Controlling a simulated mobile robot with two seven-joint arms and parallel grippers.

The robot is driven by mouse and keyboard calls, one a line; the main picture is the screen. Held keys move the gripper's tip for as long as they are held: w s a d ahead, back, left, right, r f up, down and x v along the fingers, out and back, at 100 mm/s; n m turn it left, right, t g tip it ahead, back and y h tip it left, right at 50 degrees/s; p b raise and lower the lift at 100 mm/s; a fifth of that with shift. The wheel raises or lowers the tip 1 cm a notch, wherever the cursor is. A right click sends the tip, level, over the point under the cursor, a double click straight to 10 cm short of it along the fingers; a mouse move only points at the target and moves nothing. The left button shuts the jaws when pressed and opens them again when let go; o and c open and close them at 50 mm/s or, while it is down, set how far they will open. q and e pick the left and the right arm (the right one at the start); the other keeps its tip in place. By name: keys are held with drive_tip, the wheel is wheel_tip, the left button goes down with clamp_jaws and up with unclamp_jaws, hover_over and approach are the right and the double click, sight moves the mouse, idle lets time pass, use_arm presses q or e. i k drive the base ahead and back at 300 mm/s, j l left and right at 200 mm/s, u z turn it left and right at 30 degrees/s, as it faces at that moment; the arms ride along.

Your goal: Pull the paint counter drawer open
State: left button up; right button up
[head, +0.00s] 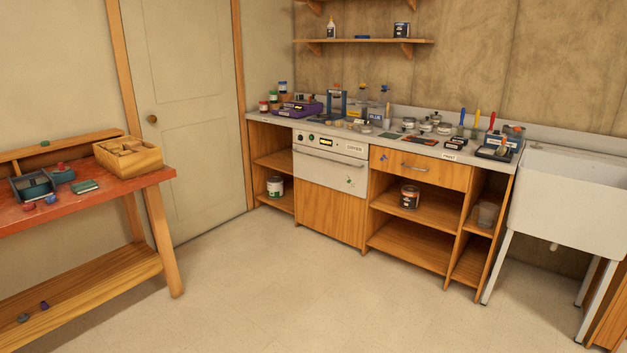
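The paint counter (350,134) stands along the back wall with a grey top and wooden body. Its wooden drawer (436,173) is shut, just under the counter top, right of the white oven-like front. The drawer has a slim horizontal metal handle (415,168) and a few small paint specks on its face. A small label reading PAINT (449,156) is on the counter edge above the drawer. Neither of my grippers is in view.
An orange-topped workbench (110,182) stands at the left with a wooden box on it. A white sink (572,193) is right of the counter. Open shelves under the drawer hold a can (409,197). The floor (290,285) before the counter is clear.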

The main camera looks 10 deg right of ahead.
sight(453, 175)
drive_tip(key=i, duration=1.2)
drive_tip(key=i+j+z, duration=0.2)
drive_tip(key=i+z, duration=0.3)
drive_tip(key=i, duration=0.25)
drive_tip(key=i+j+z, duration=0.5)
drive_tip(key=i, duration=0.2)
drive_tip(key=i+j+z, duration=0.5)
drive_tip(key=i+j, duration=0.05)
drive_tip(key=j, duration=0.1)
